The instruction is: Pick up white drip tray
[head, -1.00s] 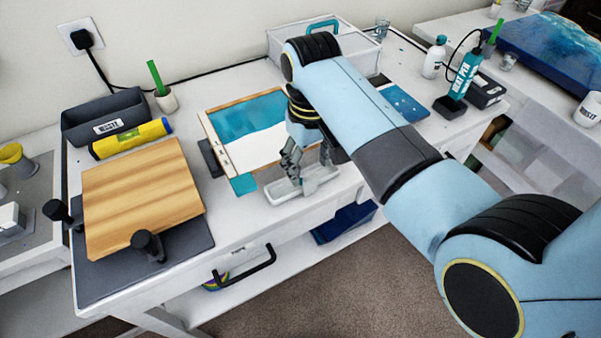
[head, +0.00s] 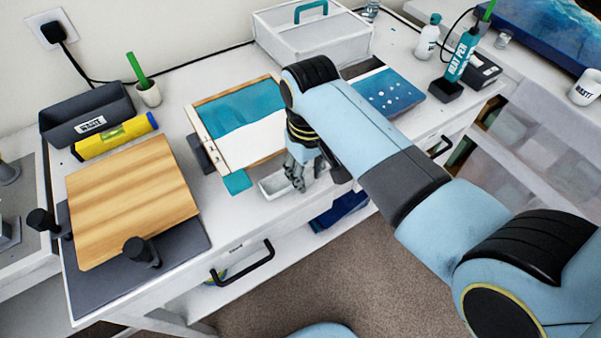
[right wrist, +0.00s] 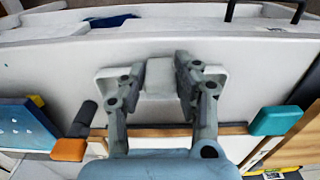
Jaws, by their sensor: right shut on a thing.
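The white drip tray (head: 270,187) is a small, shallow tray by the front edge of the white workbench, just in front of the framed panel. My right gripper (head: 299,184) reaches down onto it and is shut on it. The right wrist view shows the tray (right wrist: 159,78) at my right gripper's fingertips (right wrist: 157,76), its ends partly hidden behind the fingers. I cannot tell whether the tray touches the bench. My left gripper is not in view.
The framed teal-and-white panel (head: 240,122) lies right behind the tray, with a teal block (head: 237,182) at its near corner. A wooden board (head: 130,200) is to the left. A blue panel (head: 388,92) and a white box (head: 312,38) are farther back.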

